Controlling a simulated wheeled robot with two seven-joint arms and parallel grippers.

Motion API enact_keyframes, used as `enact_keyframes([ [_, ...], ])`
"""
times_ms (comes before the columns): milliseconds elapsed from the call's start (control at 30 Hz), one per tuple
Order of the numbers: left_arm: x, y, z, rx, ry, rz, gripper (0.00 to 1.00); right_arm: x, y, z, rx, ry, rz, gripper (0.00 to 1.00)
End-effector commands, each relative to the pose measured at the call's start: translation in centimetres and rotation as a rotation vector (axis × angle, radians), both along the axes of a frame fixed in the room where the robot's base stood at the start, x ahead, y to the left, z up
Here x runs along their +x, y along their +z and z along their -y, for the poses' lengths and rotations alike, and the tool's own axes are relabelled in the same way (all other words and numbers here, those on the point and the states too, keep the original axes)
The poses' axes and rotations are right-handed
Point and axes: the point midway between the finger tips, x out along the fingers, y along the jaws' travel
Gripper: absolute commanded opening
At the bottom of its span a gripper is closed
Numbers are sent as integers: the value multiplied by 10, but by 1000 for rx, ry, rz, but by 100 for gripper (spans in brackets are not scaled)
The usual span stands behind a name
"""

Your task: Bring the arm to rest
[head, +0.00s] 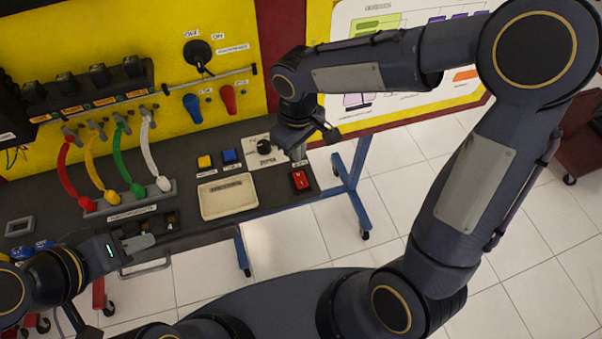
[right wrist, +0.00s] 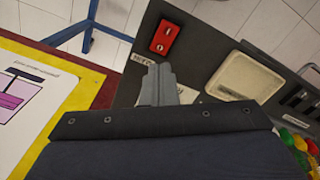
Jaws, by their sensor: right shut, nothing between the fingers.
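My right arm reaches in from the right in the head view and bends down over the right end of the dark bench. My right gripper (head: 298,156) is above the bench top, close to the black knob (head: 264,147) and the red switch (head: 300,180). In the right wrist view its grey fingers (right wrist: 160,84) are together and empty, with the red switch (right wrist: 166,37) beyond them. My left gripper (head: 138,242) is at the bench's front edge on the left; its finger gap is not clear.
A cream tray (head: 228,214) and yellow and blue buttons (head: 230,156) are left of the right gripper. Colored cables (head: 93,172) rise from a grey strip further left. A yellow panel (head: 150,30) stands behind. A blue stand (head: 350,185) and open tiled floor are at right.

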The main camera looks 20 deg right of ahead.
Motion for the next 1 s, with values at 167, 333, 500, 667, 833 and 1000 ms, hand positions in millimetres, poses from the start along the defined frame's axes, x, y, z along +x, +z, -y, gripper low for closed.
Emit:
enact_keyframes([
  [167,0,2,0,0,0,0,36,0,2,0,0,0,0,0],
  [333,0,2,0,0,0,0,36,0,2,0,0,0,0,0],
  [500,0,2,0,0,0,0,36,0,2,0,-1,0,-1,0],
  [667,0,2,0,0,0,0,36,-5,10,9,12,-28,11,0],
  [833,0,2,0,0,0,0,36,-34,40,45,82,-168,71,0],
  [1000,0,2,0,0,0,0,36,-84,66,79,208,-367,159,0],
])
